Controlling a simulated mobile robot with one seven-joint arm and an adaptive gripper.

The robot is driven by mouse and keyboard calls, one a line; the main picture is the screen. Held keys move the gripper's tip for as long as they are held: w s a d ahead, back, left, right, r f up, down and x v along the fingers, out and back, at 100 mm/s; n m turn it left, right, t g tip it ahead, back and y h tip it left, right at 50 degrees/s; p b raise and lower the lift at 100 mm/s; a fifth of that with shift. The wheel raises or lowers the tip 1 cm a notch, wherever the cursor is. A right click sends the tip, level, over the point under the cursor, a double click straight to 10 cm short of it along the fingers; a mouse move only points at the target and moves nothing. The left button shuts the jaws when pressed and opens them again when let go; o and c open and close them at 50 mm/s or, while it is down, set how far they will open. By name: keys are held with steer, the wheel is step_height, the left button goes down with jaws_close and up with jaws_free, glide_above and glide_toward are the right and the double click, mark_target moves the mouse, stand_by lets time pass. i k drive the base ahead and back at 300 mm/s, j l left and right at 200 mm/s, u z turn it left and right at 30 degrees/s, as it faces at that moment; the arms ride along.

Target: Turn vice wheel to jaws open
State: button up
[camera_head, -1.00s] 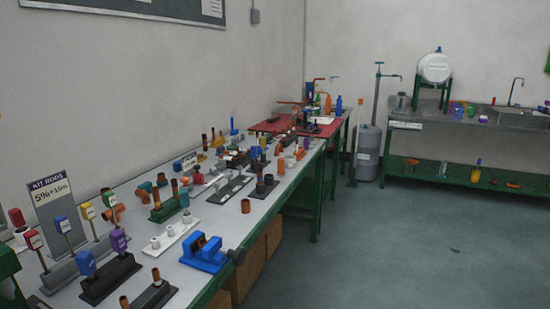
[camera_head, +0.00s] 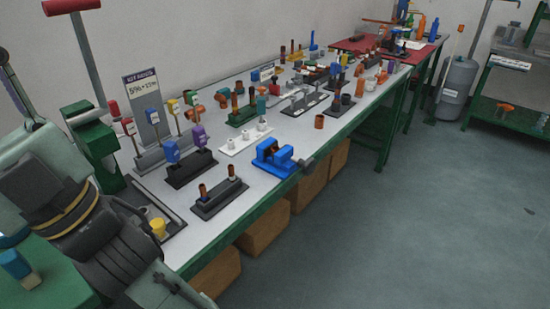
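The blue vice (camera_head: 268,163) sits near the front edge of the long bench, in the middle of the head view. Its dark grey wheel (camera_head: 307,164) is on its right side, out at the bench's front edge. The gap between the jaws is too small to judge. My arm comes in from the left, and its dark wrist end, with what looks like part of my gripper (camera_head: 160,287), is at the lower left. It is well left of the vice and apart from the wheel. The fingers are not clearly shown.
The bench (camera_head: 318,123) holds several racks of small coloured parts. A dark rack with brown rods (camera_head: 219,195) stands left of the vice. A green press-like stand (camera_head: 92,140) is at the left. Cardboard boxes (camera_head: 265,227) sit below; the floor (camera_head: 400,230) in front is clear.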

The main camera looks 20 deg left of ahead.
mark_target(308, 167)
steer(key=i+l, duration=0.1)
steer(key=l, duration=0.45)
steer(key=i+l, duration=0.1)
steer(key=l, duration=0.5)
steer(key=i+l, duration=0.1)
steer(key=l, duration=0.45)
